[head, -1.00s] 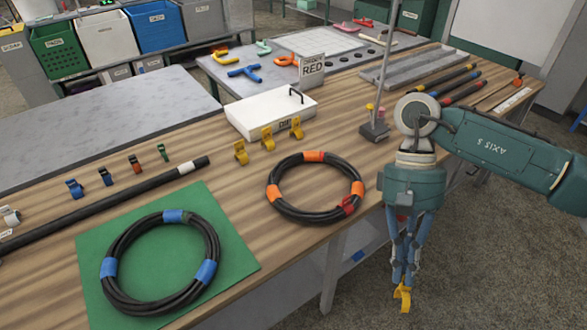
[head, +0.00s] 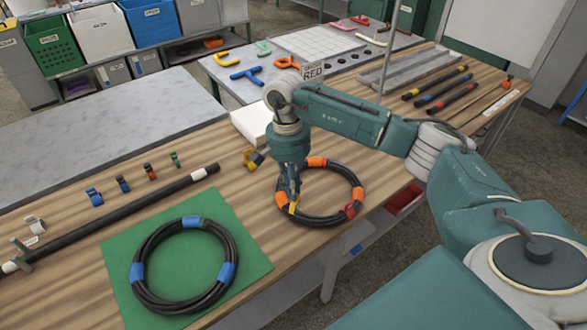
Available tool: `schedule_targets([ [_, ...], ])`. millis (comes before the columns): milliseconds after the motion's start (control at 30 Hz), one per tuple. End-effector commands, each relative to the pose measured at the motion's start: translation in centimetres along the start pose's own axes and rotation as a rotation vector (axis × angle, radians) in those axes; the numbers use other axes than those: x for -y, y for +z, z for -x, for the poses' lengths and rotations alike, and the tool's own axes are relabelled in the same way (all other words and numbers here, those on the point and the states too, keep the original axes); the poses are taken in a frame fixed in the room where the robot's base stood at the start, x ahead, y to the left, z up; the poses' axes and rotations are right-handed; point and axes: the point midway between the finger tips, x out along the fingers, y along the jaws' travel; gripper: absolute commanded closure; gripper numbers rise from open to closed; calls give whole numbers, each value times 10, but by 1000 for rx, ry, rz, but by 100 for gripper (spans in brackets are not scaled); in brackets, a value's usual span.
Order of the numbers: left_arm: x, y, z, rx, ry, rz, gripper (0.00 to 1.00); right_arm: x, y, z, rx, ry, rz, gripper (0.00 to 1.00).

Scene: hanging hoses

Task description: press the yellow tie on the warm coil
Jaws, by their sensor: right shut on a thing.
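The warm coil (head: 333,220) is a black hose ring with orange bands and one red tie (head: 350,210), lying flat on the wooden table. My right gripper (head: 293,194) points down at the coil's left side, shut on a yellow tie (head: 292,208). The yellow tie is at the coil's lower left, beside an orange band (head: 281,201). I cannot tell whether it is seated around the hose. Another yellow tie (head: 249,157) stands on the table behind the gripper. My left gripper is not in view.
A second black coil (head: 148,250) with blue bands lies on a green mat (head: 115,245) to the left. A long black hose (head: 110,216) and several small coloured ties lie behind it. My right arm partly hides a white box (head: 250,121).

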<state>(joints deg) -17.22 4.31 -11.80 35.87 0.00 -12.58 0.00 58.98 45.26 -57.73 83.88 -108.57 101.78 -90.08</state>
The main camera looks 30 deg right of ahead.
Motion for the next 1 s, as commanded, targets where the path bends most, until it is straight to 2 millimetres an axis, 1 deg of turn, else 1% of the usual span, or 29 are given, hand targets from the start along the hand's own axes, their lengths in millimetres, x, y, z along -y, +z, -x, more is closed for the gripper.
schedule_targets([
  [33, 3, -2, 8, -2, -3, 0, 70, -2, -8, 3, -14, 3, -45, 100],
  [100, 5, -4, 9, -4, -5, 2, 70, -3, -17, 2, -30, 3, -85, 100],
  [200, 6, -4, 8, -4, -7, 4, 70, -3, -21, 0, -37, 4, -103, 100],
  [533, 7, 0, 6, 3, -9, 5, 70, -3, -21, 0, -38, 3, -101, 100],
  [700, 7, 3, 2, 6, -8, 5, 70, -3, -21, -1, -42, 1, -112, 100],
  [1000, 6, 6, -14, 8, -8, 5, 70, -1, -22, -18, -41, 2, -111, 100],
])
